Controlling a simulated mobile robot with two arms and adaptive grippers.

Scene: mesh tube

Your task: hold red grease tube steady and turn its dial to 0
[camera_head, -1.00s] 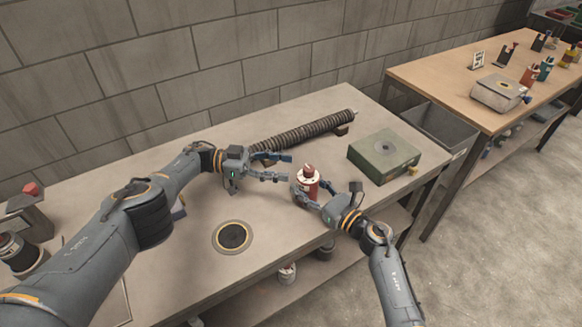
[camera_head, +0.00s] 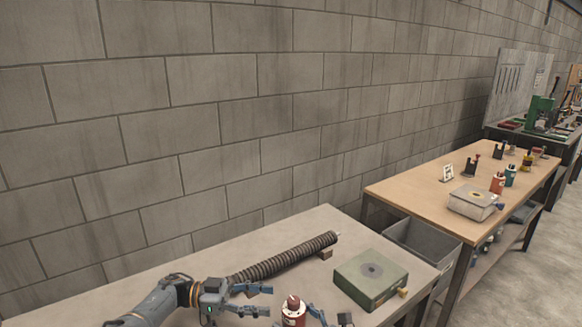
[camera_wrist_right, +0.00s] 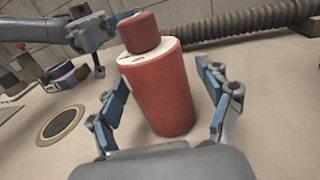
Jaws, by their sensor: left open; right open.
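The red grease tube (camera_head: 292,320) stands upright on the near bench, cut by the bottom edge of the head view. Its red dial (camera_wrist_right: 138,32) sits on a pale collar at the top; the dial's setting cannot be read. My right gripper (camera_wrist_right: 158,88) is open, with one finger on each side of the tube's body; gaps show between fingers and tube. In the head view only bits of it show at the bottom. My left gripper (camera_head: 271,300) is open and empty, just left of the tube's top, fingers pointing toward it.
A ribbed hose (camera_head: 285,258) lies behind the grippers. A green box (camera_head: 358,290) with a round dark spot stands right of the tube. A grey bin (camera_head: 425,245) sits between this bench and a wooden table (camera_head: 410,188) holding several items. A block wall stands behind.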

